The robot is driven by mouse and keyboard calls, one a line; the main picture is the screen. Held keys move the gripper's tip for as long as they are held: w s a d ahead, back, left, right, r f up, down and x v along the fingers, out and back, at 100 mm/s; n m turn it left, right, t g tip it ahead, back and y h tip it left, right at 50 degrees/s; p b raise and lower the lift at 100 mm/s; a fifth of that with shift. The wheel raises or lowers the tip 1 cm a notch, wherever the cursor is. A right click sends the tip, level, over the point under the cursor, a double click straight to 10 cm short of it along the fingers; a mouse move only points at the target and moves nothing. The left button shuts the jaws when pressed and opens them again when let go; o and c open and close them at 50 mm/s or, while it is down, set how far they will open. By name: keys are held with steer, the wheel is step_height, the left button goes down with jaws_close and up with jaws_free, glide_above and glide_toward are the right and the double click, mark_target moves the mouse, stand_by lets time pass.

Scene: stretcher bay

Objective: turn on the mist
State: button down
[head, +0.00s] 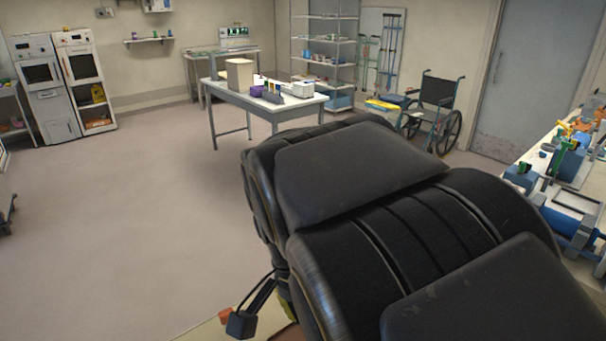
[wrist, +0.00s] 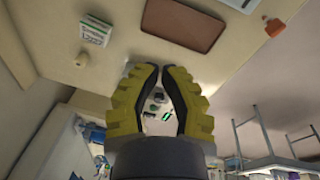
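My gripper (wrist: 160,68) has yellow ridged fingers with black inner pads in the wrist view. Its tips lean close together with a narrow gap between them, and nothing is held there. Beyond the gap, small dark items with a green patch (wrist: 167,116) show, too small to name. In the head view, large black padded shapes fill the foreground and hide much of what lies below them. I cannot make out for certain a mist device or its control.
In the wrist view, a brown tray (wrist: 185,22) and a white-and-green box (wrist: 95,30) lie on a pale surface. In the head view, a crowded bench (head: 562,150) is at right, with a wheelchair (head: 434,105) behind. The left floor is clear.

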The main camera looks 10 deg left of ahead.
steer(key=a+f+m, duration=0.1)
steer(key=a+f, duration=0.1)
steer(key=a, duration=0.3)
steer(key=w+a+f, duration=0.1)
steer(key=a+f, duration=0.1)
steer(key=a, duration=0.4)
steer(key=a+f+m+t, duration=0.1)
steer(key=a+f, duration=0.2)
steer(key=a, duration=0.3)
steer(key=shift+w+m, duration=0.3)
steer(key=shift+a, duration=0.1)
steer(key=f, duration=0.4)
steer(key=w+d+f, duration=0.1)
steer(key=f, duration=0.8)
steer(key=shift+w+d+f, duration=0.3)
steer(key=shift+f, duration=0.1)
